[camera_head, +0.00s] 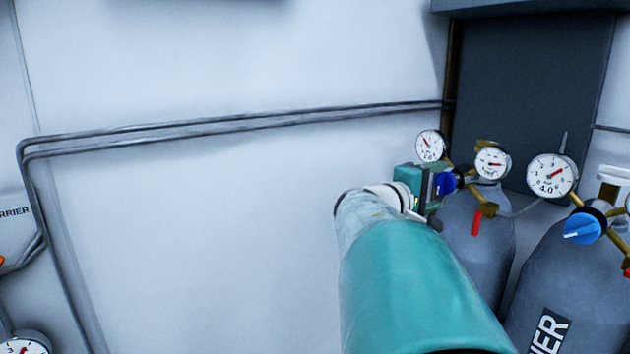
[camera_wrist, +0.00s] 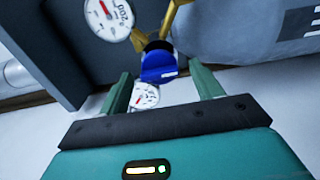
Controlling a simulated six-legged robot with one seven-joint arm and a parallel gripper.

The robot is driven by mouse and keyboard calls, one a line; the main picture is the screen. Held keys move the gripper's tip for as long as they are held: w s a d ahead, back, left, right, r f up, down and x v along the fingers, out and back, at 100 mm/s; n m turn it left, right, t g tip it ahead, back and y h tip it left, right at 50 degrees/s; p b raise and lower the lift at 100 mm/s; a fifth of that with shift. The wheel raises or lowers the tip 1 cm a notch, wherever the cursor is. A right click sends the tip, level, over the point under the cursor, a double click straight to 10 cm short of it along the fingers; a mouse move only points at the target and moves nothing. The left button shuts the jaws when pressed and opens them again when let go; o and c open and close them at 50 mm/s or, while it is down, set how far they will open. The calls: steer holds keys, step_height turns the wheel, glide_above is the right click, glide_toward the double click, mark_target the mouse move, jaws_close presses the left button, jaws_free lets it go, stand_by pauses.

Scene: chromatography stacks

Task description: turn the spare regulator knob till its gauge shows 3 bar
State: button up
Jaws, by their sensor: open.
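A dark blue regulator knob (camera_head: 446,183) sits on the brass regulator of the rear grey cylinder (camera_head: 478,225). Two round white gauges stand by it, a left one (camera_head: 430,147) and a right one (camera_head: 492,162); their scales are too small to read surely. My gripper (camera_head: 424,186) is at the knob's left. In the wrist view the knob (camera_wrist: 158,65) lies between the open fingertips (camera_wrist: 160,74), with a gap visible on both sides. A gauge marked 200 (camera_wrist: 108,14) is beyond, and another gauge (camera_wrist: 146,97) shows partly between the fingers. No spare label is visible.
A second cylinder (camera_head: 575,285) with a lighter blue knob (camera_head: 582,228) and a gauge marked 4.0 (camera_head: 551,175) stands to the right. A red lever (camera_head: 476,222) hangs below the rear regulator. Pipes (camera_head: 240,130) run along the wall. A dark panel (camera_head: 530,90) stands behind.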

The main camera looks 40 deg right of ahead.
steer(key=c, duration=1)
steer(key=shift+m, duration=2.9)
steer(key=o, duration=1)
